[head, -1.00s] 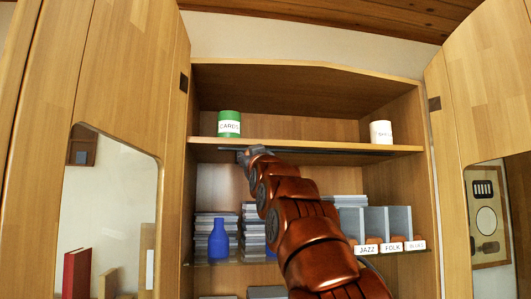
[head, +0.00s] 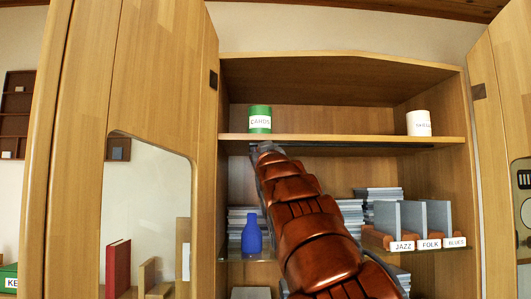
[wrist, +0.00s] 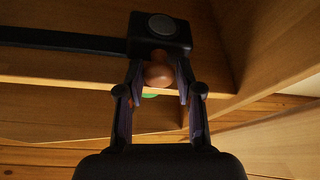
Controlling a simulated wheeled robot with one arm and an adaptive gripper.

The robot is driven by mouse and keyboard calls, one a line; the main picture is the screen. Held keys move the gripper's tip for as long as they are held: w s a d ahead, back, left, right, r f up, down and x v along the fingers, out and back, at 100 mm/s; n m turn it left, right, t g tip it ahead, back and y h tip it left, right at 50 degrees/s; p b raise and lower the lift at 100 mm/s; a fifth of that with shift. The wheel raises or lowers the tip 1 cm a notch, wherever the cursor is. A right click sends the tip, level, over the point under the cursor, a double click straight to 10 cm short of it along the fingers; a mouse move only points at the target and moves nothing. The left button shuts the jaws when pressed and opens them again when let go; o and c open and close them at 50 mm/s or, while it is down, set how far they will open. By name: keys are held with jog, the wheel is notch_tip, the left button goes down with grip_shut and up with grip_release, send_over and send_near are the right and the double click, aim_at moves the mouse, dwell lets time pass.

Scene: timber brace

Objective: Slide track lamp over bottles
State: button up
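The track lamp shows in the wrist view as a dark block (wrist: 160,32) with a grey round disc on it, on a dark track (wrist: 60,38). A round copper-coloured knob (wrist: 158,74) sticks out of the lamp. My gripper (wrist: 160,80) has one finger on each side of the knob, partly closed, and appears shut on it. In the head view, my gripper (head: 266,149) is at the left part of the track (head: 370,147), under the upper shelf. A blue bottle (head: 251,235) stands on the glass shelf below, left of my arm. My arm hides part of that shelf.
A green can (head: 260,121) and a white can (head: 418,124) stand on the upper shelf (head: 340,139). Grey record dividers with labels (head: 402,246) are at the right. Open cabinet doors (head: 150,90) flank the shelves.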

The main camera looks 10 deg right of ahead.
jog(key=o, duration=0.3)
jog(key=shift+a, duration=0.35)
jog(key=shift+o, duration=0.6)
jog(key=shift+d, duration=0.15)
jog(key=shift+s, duration=0.15)
jog(key=v, duration=1.1)
jog(key=shift+s, duration=0.35)
jog(key=shift+f, duration=0.15)
